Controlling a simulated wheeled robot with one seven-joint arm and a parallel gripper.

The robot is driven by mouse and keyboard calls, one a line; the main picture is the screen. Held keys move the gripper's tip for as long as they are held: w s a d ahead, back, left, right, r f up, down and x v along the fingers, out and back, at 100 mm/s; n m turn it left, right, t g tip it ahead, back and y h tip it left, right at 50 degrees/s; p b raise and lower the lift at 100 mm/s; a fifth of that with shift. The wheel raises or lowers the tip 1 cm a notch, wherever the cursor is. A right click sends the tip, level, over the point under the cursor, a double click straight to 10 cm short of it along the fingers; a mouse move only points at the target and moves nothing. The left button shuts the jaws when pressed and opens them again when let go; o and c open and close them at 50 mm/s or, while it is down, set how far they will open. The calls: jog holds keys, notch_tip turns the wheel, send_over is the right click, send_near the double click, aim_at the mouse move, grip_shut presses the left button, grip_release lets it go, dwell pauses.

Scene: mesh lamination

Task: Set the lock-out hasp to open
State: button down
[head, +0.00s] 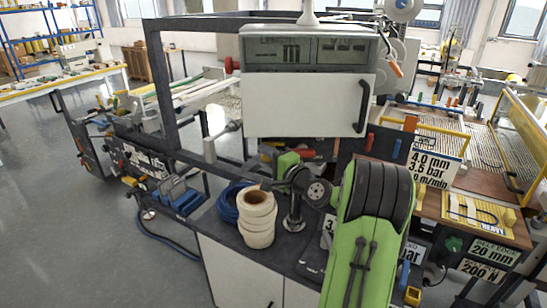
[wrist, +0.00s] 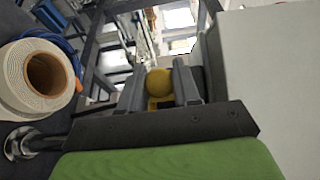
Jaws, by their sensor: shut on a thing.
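My gripper (wrist: 159,92) shows in the wrist view with its two grey fingers on either side of a yellow round-ended part (wrist: 158,80), and it is shut on this part. More yellow shows just below the round end, between the fingers. I cannot tell for sure whether this part belongs to the lock-out hasp. In the head view my green hand (head: 288,160) is beside the white cabinet's lower edge, behind the white rolls. My fingers and the yellow part cannot be made out there.
White rolls (head: 257,216) and a blue coil (head: 229,200) lie on the dark bench top. A black frame post (head: 160,90) stands left. Open floor (head: 60,220) lies farther left.

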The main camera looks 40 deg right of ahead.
jog(key=shift+a, duration=0.15)
jog(key=c, duration=1.1)
grip_release()
jog(key=shift+w, duration=0.1)
jog(key=shift+c, duration=0.2)
jog(key=o, duration=0.3)
jog(key=shift+w+a, duration=0.1)
jog(key=shift+w, duration=0.05)
jog(key=shift+s, duration=0.3)
jog(key=s+b, duration=0.1)
jog(key=s, duration=0.4)
jog(key=s+b, duration=0.1)
jog(key=s, duration=0.4)
jog(key=s+b, duration=0.1)
jog(key=s, duration=0.4)
jog(key=shift+s+a+b, duration=0.15)
jog(key=shift+a+b, duration=0.15)
jog(key=shift+b, duration=0.1)
